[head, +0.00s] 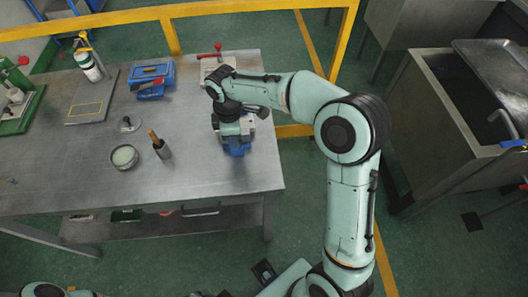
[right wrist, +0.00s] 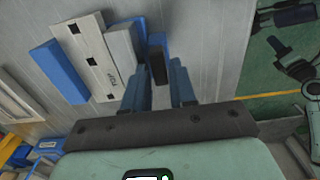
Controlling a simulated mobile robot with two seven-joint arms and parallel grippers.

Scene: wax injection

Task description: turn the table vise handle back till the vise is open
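The table vise (head: 237,149) has a blue base and stands near the right end of the metal table. In the right wrist view the vise (right wrist: 85,55) shows pale grey blocks and blue parts. My right gripper (head: 240,112) points down over it and partly hides it. In the right wrist view, the two blue-grey fingers of the right gripper (right wrist: 160,82) stand apart. A dark upright piece, apparently the vise handle (right wrist: 158,66), shows between them. Whether they press on it cannot be told. My left gripper is not in view.
The metal table (head: 200,180) also holds a round dish (head: 124,157), a brush-like tool in a holder (head: 160,146), a blue box (head: 152,80) and a red-handled clamp (head: 210,55). A yellow rail (head: 170,36) runs behind. A metal sink (head: 450,110) stands at right.

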